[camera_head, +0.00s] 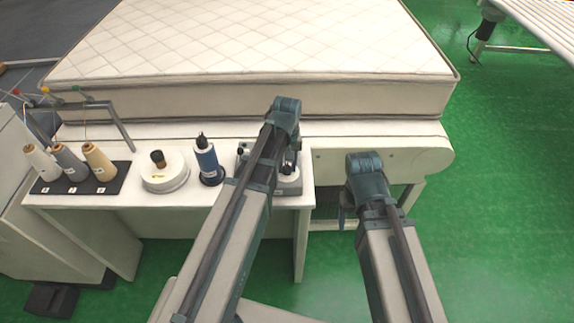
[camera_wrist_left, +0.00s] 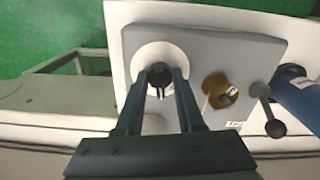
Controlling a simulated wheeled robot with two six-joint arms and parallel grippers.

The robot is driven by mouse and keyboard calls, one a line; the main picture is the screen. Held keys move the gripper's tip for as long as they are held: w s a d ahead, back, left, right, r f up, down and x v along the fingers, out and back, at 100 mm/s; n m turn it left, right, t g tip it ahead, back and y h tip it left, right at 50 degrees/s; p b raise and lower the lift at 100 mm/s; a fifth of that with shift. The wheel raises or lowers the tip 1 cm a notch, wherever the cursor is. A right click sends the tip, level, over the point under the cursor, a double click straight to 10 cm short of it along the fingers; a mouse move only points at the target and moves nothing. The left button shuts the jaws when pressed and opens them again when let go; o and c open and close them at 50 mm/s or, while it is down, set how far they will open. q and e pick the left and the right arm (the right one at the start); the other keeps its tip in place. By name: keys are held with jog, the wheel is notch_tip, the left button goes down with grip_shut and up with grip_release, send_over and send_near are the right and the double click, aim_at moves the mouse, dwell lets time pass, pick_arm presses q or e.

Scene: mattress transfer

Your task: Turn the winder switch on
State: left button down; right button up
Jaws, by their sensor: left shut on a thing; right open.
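The winder (camera_head: 291,185), a grey-plated machine, sits at the right end of the white table, partly hidden by my left arm. In the left wrist view, its plate (camera_wrist_left: 200,50) carries a white round disc (camera_wrist_left: 152,58) with a small black switch knob (camera_wrist_left: 159,72) at its middle. My left gripper (camera_wrist_left: 160,80) is shut on this knob, one finger on each side. A brass part (camera_wrist_left: 217,88) and a ball-ended lever (camera_wrist_left: 274,127) are beside it. My right gripper (camera_head: 346,208) hangs open and apart from the table, its fingers mostly hidden.
A blue thread spool (camera_head: 208,162) stands left of the winder, beside a round white holder (camera_head: 164,172). Several thread cones (camera_head: 100,162) stand on a black tray at the left. A quilted mattress (camera_head: 250,40) lies behind. Green floor (camera_head: 500,200) is clear at the right.

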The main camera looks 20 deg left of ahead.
aim_at(287, 165)
pick_arm(q)
jog(key=m, duration=0.5)
jog(key=shift+m, duration=0.3)
jog(key=m, duration=0.4)
jog(key=shift+m, duration=0.7)
jog(key=c, duration=0.5)
grip_release()
jog(key=shift+r, duration=0.15)
notch_tip(287, 165, up, 14)
jog(key=p, duration=1.4)
jog(key=shift+f, duration=0.2)
